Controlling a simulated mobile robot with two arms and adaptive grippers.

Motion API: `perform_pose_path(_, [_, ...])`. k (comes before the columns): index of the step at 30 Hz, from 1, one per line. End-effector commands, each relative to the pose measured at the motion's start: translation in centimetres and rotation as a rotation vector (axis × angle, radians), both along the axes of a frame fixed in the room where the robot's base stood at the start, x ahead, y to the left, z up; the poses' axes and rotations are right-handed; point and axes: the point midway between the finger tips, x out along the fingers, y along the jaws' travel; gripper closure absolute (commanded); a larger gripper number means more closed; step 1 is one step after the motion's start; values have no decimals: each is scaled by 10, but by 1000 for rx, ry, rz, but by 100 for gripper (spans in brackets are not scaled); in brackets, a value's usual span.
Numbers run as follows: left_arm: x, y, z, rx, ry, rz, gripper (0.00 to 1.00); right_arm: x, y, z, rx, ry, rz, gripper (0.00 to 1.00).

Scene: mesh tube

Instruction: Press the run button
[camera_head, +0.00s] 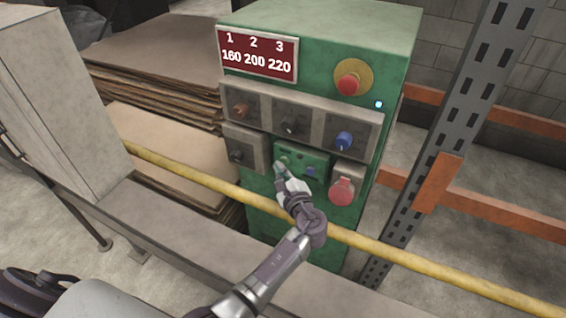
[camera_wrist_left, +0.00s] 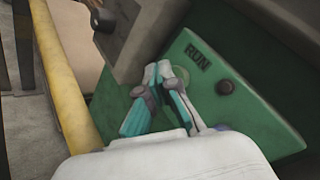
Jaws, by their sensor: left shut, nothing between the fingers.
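A green control cabinet (camera_head: 315,28) stands in the middle of the head view. On its front is a small green panel (camera_head: 318,160), which fills much of the left wrist view (camera_wrist_left: 265,130). The panel carries a label reading RUN (camera_wrist_left: 197,57). A round greenish run button (camera_wrist_left: 181,73) lies beside the label, partly hidden by my fingers. My left gripper (camera_head: 281,168) is shut and empty, its fingertips (camera_wrist_left: 164,70) right at this button. I cannot tell whether they touch it. My right gripper is in neither view.
A dark button (camera_wrist_left: 226,87) sits on the same panel. Grey boxes with knobs (camera_head: 343,141) and a red plug (camera_head: 342,191) surround it. A yellow rail (camera_head: 400,258) crosses under my left arm. A steel upright (camera_head: 450,130) stands at right.

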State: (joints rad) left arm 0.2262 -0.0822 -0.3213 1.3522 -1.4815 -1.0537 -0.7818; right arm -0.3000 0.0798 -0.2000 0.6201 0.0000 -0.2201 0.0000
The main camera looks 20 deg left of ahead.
Motion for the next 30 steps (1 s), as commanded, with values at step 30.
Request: perform_pose_path(30, [7,-1,1,0,1,-1,100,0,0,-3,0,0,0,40])
